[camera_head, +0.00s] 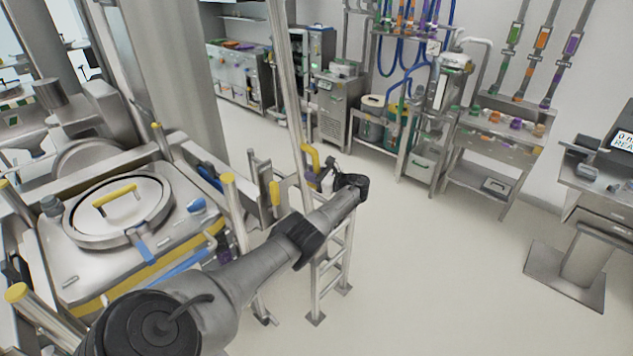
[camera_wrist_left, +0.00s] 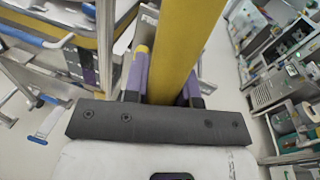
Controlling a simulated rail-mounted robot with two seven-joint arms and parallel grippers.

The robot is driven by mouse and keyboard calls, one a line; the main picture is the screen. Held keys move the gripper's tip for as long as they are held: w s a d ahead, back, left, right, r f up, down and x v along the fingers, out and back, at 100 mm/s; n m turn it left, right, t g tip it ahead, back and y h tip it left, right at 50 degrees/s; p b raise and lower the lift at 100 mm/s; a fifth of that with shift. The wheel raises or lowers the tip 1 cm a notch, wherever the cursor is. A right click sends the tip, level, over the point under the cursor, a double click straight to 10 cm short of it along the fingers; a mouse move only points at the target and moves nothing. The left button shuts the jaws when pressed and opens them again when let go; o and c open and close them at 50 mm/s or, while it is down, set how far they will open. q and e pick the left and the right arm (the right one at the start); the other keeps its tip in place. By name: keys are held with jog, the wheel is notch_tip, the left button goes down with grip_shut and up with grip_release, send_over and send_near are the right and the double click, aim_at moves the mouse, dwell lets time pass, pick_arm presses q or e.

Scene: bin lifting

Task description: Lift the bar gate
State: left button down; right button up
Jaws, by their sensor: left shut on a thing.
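The yellow bar (camera_head: 310,153) of the gate shows just beyond my left arm in the head view. It fills the upper middle of the left wrist view (camera_wrist_left: 188,40). My left gripper (camera_head: 316,178) is shut around this bar, with a purple finger on either side of it in the left wrist view (camera_wrist_left: 163,82). The wrist and arm hide much of the gripper in the head view. A tall slanted metal pole (camera_head: 284,75) rises beside the bar; I cannot tell whether they are joined. My right gripper is out of view.
A steel vessel with a round lid (camera_head: 118,208) and yellow handle stands at left, with yellow-capped posts around it. A small metal step ladder (camera_head: 335,258) stands below my left wrist. Shelves (camera_head: 495,145) line the back. Open floor (camera_head: 430,270) lies to the right.

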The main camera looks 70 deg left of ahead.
pick_arm(q)
jog(key=shift+f, duration=0.1)
dwell(0.3)
jog(key=c, duration=0.9)
grip_release()
jog(key=shift+b+v, duration=1.25)
jog(key=shift+v, duration=5.65)
